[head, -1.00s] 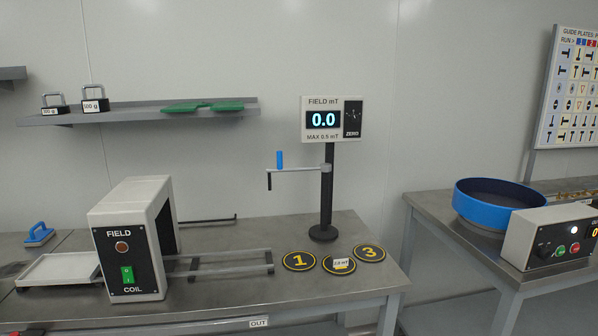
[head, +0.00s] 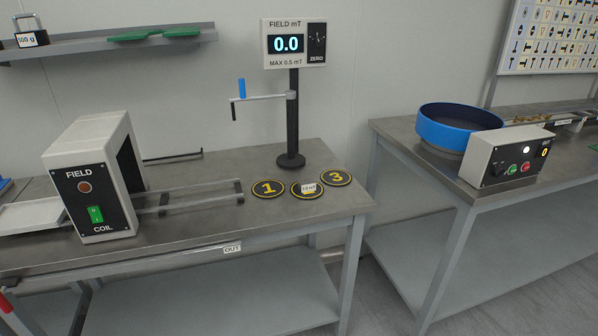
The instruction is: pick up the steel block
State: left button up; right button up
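I cannot make out a thing that is clearly the steel block. A small pale labelled piece (head: 309,188) lies on the middle black disc (head: 297,192), between disc 1 (head: 268,189) and disc 3 (head: 335,177). Its print is too small to read surely, and I cannot tell whether it is a block or a card. A dark block-shaped weight marked 500 g (head: 31,39), with a metal handle, stands on the wall shelf (head: 75,47) at the upper left. Neither of my grippers is in view.
The field coil box (head: 95,180) and a meter post (head: 293,120) reading 0.0 stand on the left bench (head: 215,222). A blue bowl (head: 455,126) and control box (head: 508,160) stand on the right bench. A floor gap separates the benches.

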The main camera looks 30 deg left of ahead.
aim_at(305, 185)
jog(key=i+l, duration=0.15)
jog(key=i, duration=0.3)
jog(key=i+l, duration=0.15)
jog(key=i, duration=0.25)
jog(key=i+u, duration=0.1)
jog(key=u, duration=0.3)
jog(key=i+u, duration=0.1)
jog(key=u, duration=0.3)
jog(key=l+u, duration=0.15)
jog(key=u, duration=0.25)
jog(key=i, duration=0.05)
